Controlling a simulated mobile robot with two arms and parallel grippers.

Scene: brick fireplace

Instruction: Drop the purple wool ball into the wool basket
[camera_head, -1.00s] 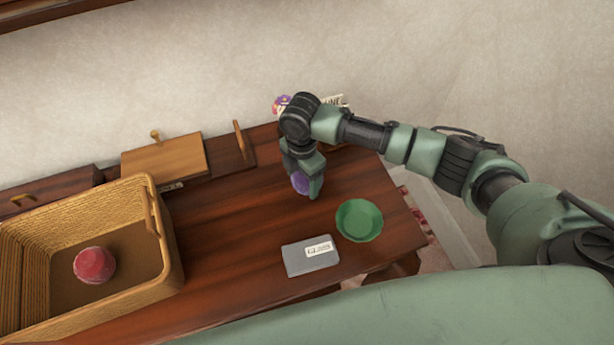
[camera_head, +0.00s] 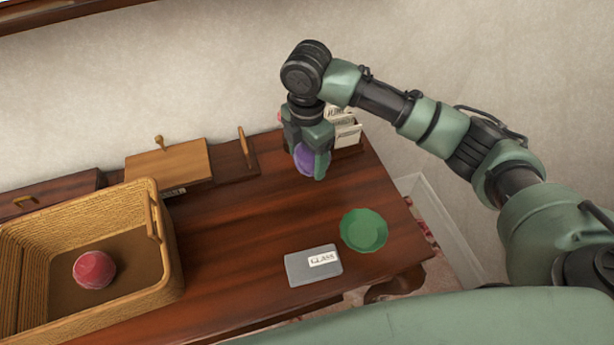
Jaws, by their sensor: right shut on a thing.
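The purple wool ball (camera_head: 304,159) is between the fingers of my right gripper (camera_head: 308,164), which is shut on it. The gripper points down and holds the ball above the back right part of the table. The fingers hide part of the ball. The wool basket (camera_head: 159,243) is a woven tan box at the left of the table. A red-pink wool ball (camera_head: 95,269) lies inside it. The gripper is well to the right of the basket. My left gripper is not in view.
A green bowl (camera_head: 364,229) and a grey box labelled glass (camera_head: 313,266) are on the front right of the dark wooden table (camera_head: 235,235). A wooden box (camera_head: 168,168) stands behind the basket. A card holder (camera_head: 346,136) is behind my right gripper. The table's middle is clear.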

